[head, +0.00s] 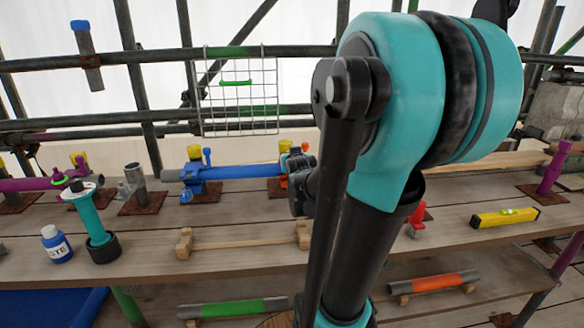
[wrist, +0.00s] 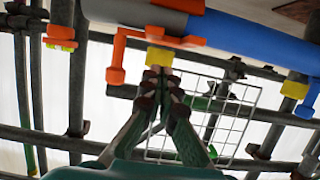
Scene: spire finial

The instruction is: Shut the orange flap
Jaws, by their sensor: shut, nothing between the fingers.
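An orange coupler on the grey-and-blue tube carries the orange flap (wrist: 165,38). In the wrist view the flap lies along the tube's side, with a yellow block (wrist: 159,57) on it and an orange bolt-like piece (wrist: 116,62) sticking out to the left. How far the flap stands from the tube is unclear. My gripper (wrist: 160,80) is shut and empty, its fingertips just beside the yellow block; touching or apart I cannot tell. In the head view my gripper (head: 302,168) hides much of the orange coupler (head: 284,147).
A blue coupler (head: 197,180) with a yellow block sits left on the tube. A wire grid (head: 238,95) hangs on the scaffold rail behind. A glue bottle (head: 56,245), a teal post (head: 93,222) and a yellow level (head: 505,218) stand or lie on the planks.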

